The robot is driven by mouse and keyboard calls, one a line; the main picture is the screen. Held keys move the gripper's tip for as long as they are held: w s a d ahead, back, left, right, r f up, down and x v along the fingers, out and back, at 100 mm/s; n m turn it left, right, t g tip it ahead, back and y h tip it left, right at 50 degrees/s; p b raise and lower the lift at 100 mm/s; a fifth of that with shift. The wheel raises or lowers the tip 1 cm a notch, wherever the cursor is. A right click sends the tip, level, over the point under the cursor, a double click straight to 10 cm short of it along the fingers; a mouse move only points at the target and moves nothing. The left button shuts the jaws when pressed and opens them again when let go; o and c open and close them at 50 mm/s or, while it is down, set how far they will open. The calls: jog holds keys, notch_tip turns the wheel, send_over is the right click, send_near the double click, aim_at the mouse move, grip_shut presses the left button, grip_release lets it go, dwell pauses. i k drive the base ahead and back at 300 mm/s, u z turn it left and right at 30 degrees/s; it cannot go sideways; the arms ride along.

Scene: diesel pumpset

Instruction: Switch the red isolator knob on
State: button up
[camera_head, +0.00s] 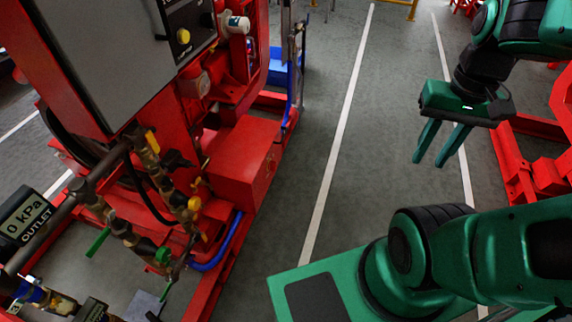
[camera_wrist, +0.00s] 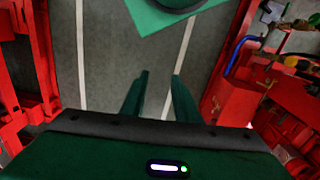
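I cannot make out a red isolator knob for certain in either view. The grey control box (camera_head: 100,58) stands at the upper left in the head view, on the red pumpset. A yellow round knob (camera_head: 183,36) sits on its dark panel, whose upper part is cut off by the frame edge. My gripper (camera_head: 429,162) hangs over the floor at the right, well apart from the box. Its two green fingers are spread and empty. In the wrist view my gripper (camera_wrist: 160,75) also shows open, with only floor between the fingers.
A blue bin (camera_head: 284,76) is behind the pumpset. Red framework (camera_head: 520,165) stands at the right. The grey floor aisle between is clear.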

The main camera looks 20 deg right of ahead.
aim_at(272, 166)
jog(key=k, duration=1.15)
jog(key=z, duration=0.45)
jog(key=i, duration=0.55)
jog(key=z, duration=0.55)
jog(key=i, duration=1.15)
jog(key=u, duration=0.7)
jog(key=i, duration=0.5)
jog(key=u, duration=0.4)
